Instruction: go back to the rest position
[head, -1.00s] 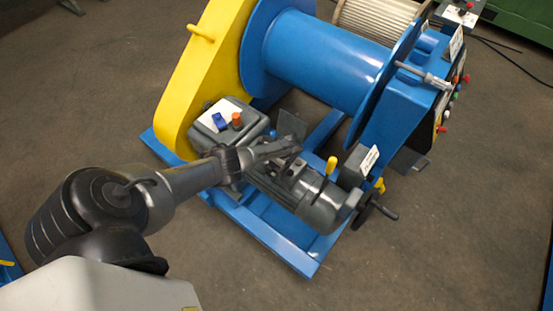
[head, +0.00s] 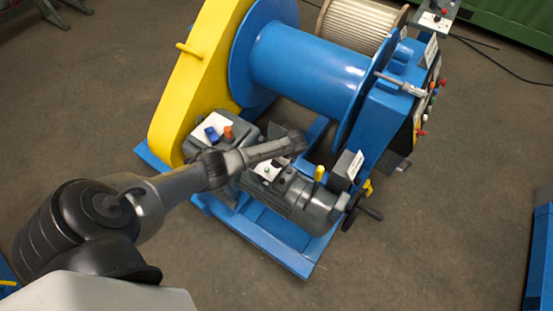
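My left arm comes in from the left, and its gripper (head: 286,146) hangs over the winch's grey motor unit. The fingers are seen edge-on, so I cannot tell whether they are open or shut, and nothing clearly shows between them. Below it is a pale plate with a green button (head: 267,170) on the grey motor (head: 312,203). Whether the gripper touches anything is unclear. My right gripper is not in view.
The blue winch drum (head: 310,65) and yellow chain guard (head: 195,75) stand behind the gripper. A blue object (head: 538,255) stands at the right edge. Floor between is clear.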

